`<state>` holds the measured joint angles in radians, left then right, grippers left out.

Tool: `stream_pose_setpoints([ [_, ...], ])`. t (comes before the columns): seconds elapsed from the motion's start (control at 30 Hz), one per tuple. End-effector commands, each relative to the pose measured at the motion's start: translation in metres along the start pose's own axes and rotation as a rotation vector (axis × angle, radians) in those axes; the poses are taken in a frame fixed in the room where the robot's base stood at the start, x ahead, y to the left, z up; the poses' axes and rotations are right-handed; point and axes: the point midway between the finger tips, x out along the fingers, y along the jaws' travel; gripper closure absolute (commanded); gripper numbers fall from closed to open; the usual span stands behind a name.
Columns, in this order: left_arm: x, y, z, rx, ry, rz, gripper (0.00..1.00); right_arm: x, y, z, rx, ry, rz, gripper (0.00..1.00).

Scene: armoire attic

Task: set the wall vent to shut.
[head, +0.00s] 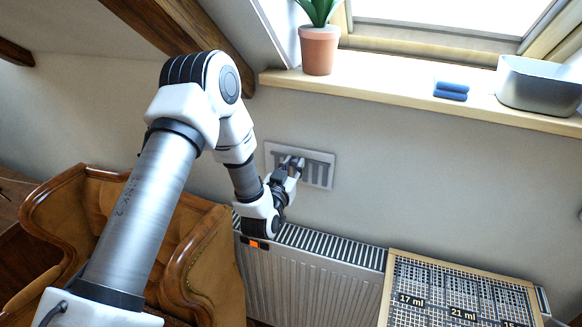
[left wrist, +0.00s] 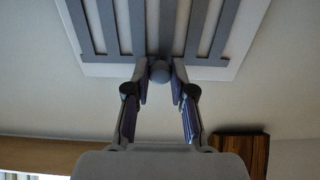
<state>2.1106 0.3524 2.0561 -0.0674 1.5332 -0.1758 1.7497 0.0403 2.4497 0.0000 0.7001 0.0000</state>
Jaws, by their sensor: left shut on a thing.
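The wall vent (head: 318,172) is a pale plate with grey slats on the wall below the window sill. It also shows at the top of the left wrist view (left wrist: 225,40), with light gaps between its slats. My left gripper (head: 292,163) is at the vent's lower left part in the head view. In the left wrist view, its fingers (left wrist: 160,75) are shut on a round grey knob (left wrist: 160,71) at the vent's lower edge. The head view hides part of the vent behind the gripper. My right gripper is not in view.
A radiator (head: 310,262) stands below the vent, with a wood-framed rack (head: 455,290) to its right. A brown armchair (head: 205,255) is at the left. The sill (head: 385,88) above bears a potted plant (head: 319,48), a blue folded item (head: 451,90) and a metal tub (head: 540,85).

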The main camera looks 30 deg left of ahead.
Motion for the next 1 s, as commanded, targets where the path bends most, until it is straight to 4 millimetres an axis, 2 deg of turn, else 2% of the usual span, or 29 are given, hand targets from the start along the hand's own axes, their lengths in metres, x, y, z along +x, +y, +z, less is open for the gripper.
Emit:
stream_pose_setpoints([
  [0.03, 0.000, 0.002, 0.000, 0.001, -0.002, 0.005, 0.73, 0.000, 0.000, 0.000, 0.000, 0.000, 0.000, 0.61],
  [0.1, 0.000, 0.002, 0.000, 0.001, -0.002, 0.005, 0.52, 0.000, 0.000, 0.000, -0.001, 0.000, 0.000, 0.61],
  [0.47, -0.005, 0.001, 0.001, 0.000, -0.003, 0.003, 0.52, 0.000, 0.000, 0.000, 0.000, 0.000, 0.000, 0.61],
  [0.57, -0.019, 0.001, 0.001, 0.000, -0.005, 0.003, 0.52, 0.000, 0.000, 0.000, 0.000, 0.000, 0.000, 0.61],
  [0.9, -0.101, 0.004, 0.002, 0.002, -0.007, 0.006, 0.52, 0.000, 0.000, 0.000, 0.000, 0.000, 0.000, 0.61],
  [1.0, -0.115, 0.004, 0.001, 0.003, -0.005, 0.006, 0.52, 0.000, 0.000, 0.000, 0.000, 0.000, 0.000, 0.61],
])
